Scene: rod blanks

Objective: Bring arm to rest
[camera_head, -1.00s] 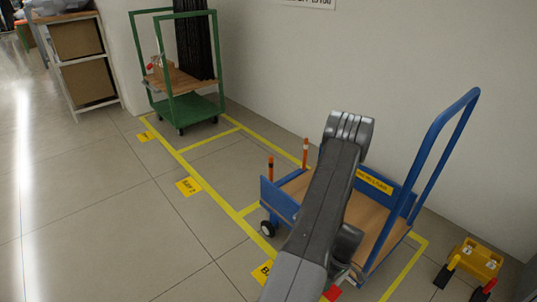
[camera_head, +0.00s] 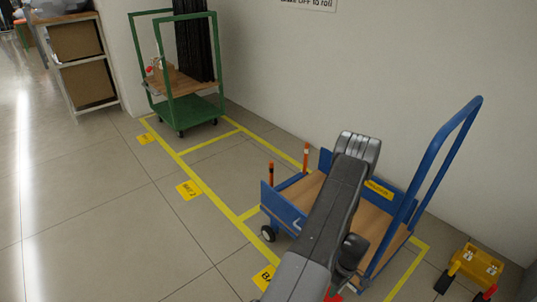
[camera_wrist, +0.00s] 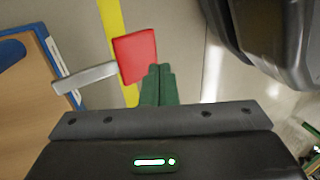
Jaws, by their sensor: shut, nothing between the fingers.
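My gripper (camera_wrist: 157,82) has green fingers, pressed together with nothing between them. In the wrist view it points beside a red plate (camera_wrist: 135,56) on a grey bar that reaches from the blue-edged cart; I cannot tell whether the fingertips touch the plate. My dark grey arm crosses in front of the blue cart (camera_head: 410,197) in the head view and hides part of its wooden deck (camera_head: 374,222). My gripper is not visible there.
The blue cart stands in a yellow-taped floor bay (camera_head: 251,212) against the wall. A green cart (camera_head: 188,107) stands at the back left. A yellow object (camera_head: 474,266) sits on the floor at right.

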